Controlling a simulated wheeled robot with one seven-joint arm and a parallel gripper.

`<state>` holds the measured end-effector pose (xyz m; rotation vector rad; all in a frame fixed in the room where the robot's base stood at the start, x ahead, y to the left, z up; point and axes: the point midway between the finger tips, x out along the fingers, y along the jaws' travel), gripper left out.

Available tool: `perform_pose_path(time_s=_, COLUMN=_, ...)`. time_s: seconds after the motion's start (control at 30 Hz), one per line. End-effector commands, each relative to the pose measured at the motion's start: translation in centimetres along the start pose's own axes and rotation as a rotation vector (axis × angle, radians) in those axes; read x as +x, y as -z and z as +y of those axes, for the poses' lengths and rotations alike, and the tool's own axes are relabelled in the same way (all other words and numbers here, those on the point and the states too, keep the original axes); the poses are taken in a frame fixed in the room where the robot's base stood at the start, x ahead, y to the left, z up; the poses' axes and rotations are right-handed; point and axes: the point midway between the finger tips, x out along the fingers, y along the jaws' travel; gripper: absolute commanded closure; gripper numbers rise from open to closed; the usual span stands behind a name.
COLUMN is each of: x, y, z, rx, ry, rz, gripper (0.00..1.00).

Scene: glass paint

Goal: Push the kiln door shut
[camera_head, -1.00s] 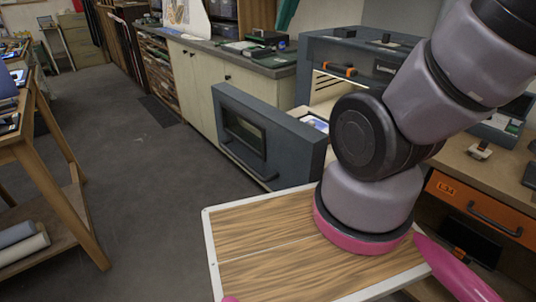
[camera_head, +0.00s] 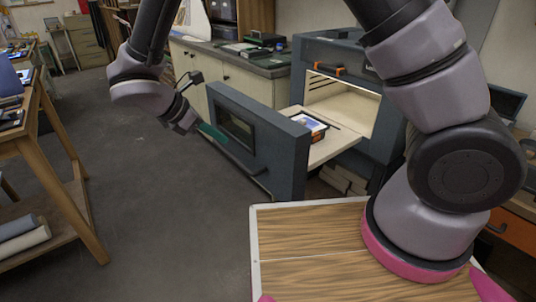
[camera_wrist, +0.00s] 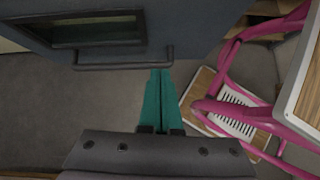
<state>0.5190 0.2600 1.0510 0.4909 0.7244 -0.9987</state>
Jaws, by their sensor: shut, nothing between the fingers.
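The kiln (camera_head: 333,48) is a dark blue-grey box with an open, lit front. Its door (camera_head: 284,145) stands well out from the body, upright at the front of a pulled-out pale shelf (camera_head: 330,152). The door has a dark window (camera_head: 235,132) and a bar handle below it. My gripper (camera_head: 216,136) is in front of the door's outer face, its teal fingers shut and empty. In the wrist view the closed fingertips (camera_wrist: 160,72) are close to the door's handle (camera_wrist: 105,67); I cannot tell whether they touch.
A small framed picture (camera_head: 306,126) lies on the pulled-out shelf. A cabinet with a grey counter (camera_head: 262,68) runs behind the door. A wooden table (camera_head: 50,150) stands at the left, with clear grey floor between. Rolls (camera_head: 22,238) lie on its lower shelf.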

Motion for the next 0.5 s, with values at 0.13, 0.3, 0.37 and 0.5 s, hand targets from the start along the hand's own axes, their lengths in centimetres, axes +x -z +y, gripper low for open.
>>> perform_pose_path(time_s=0.13, x=0.2, y=2.7, z=-0.3, rx=-0.1, ry=-0.036, rz=-0.043, gripper=1.0)
perform_pose_path(time_s=0.3, x=1.4, y=3.0, z=-0.2, rx=-0.115, ry=-0.041, rz=-0.051, gripper=1.0)
perform_pose_path(time_s=0.37, x=2.3, y=2.9, z=-0.2, rx=-0.115, ry=-0.039, rz=-0.051, gripper=1.0)
perform_pose_path(time_s=0.5, x=5.2, y=2.8, z=-0.1, rx=-0.114, ry=-0.037, rz=-0.051, gripper=1.0)
